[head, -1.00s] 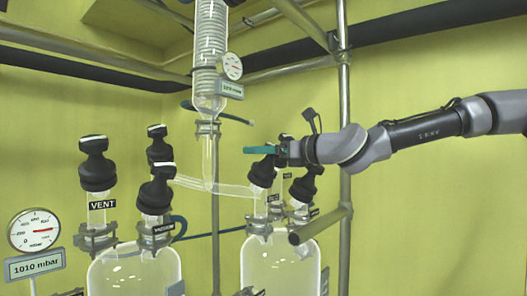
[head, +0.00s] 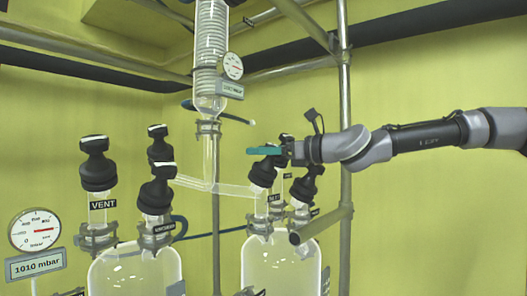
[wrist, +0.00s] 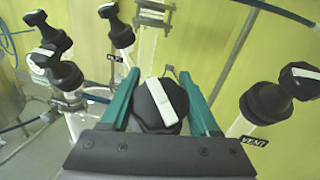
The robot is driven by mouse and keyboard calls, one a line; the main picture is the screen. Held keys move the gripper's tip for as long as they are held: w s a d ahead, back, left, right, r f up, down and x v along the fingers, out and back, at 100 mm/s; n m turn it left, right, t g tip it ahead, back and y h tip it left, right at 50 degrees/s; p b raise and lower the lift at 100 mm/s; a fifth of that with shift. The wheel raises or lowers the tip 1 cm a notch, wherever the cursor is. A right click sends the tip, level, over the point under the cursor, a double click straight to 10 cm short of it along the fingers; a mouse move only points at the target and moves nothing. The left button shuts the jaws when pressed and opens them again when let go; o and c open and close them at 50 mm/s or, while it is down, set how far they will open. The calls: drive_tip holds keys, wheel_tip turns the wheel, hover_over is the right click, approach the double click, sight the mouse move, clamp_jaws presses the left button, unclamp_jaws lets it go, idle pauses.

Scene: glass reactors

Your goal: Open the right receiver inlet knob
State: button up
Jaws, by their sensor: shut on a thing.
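The right receiver (head: 281,262) is a clear glass vessel with several black knobs on top. My gripper (head: 266,151), with teal fingers, is at its front-left knob (head: 262,174), which has a small label below too small to read surely. In the wrist view, my gripper (wrist: 163,90) has its teal fingers on both sides of a black knob (wrist: 160,106) with a white bar on top. The bar is tilted slightly. My gripper is shut on this knob. The knob's label is hidden in the wrist view.
Another receiver (head: 134,272) stands left with several black knobs, one labelled VENT (head: 97,172). A second right-receiver knob (head: 306,183) stands close to my gripper. A vertical metal pole (head: 345,120) is behind my arm. A gauge (head: 34,229) reads beside 1010 mbar.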

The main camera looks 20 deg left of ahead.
sight(274, 157)
drive_tip(key=n+g, duration=0.2)
drive_tip(key=s+n+g+h, duration=0.1)
drive_tip(key=n+g, duration=0.4)
drive_tip(key=n, duration=0.1)
drive_tip(key=shift+s+f+g, duration=0.1)
drive_tip(key=shift+s+g, duration=0.05)
drive_tip(key=shift+g, duration=0.25)
drive_tip(key=n+g+h, duration=0.1)
drive_tip(key=n, duration=0.1)
drive_tip(key=s+n+g+h, duration=0.1)
drive_tip(key=n+g+h, duration=0.1)
drive_tip(key=shift+d+f+n, duration=0.15)
drive_tip(key=shift+n, duration=0.15)
drive_tip(key=n+g+h, duration=0.2)
drive_tip(key=shift+s+d+f+n+h, duration=0.2)
drive_tip(key=shift+n+h, duration=0.1)
drive_tip(key=shift+n, duration=0.1)
drive_tip(key=n+h, duration=0.4)
drive_tip(key=d+n+g+h, duration=0.1)
drive_tip(key=n+h, duration=0.1)
drive_tip(key=shift+s+d+f, duration=0.1)
drive_tip(key=shift+s+f, duration=0.15)
drive_tip(key=shift+f, duration=0.1)
drive_tip(key=n+h, duration=0.1)
drive_tip(key=d+n+t+h, duration=0.1)
drive_tip(key=n+h, duration=0.3)
drive_tip(key=shift+w+d+f+t, duration=0.2)
drive_tip(key=shift+f+t, duration=0.1)
drive_tip(key=shift+f, duration=0.1)
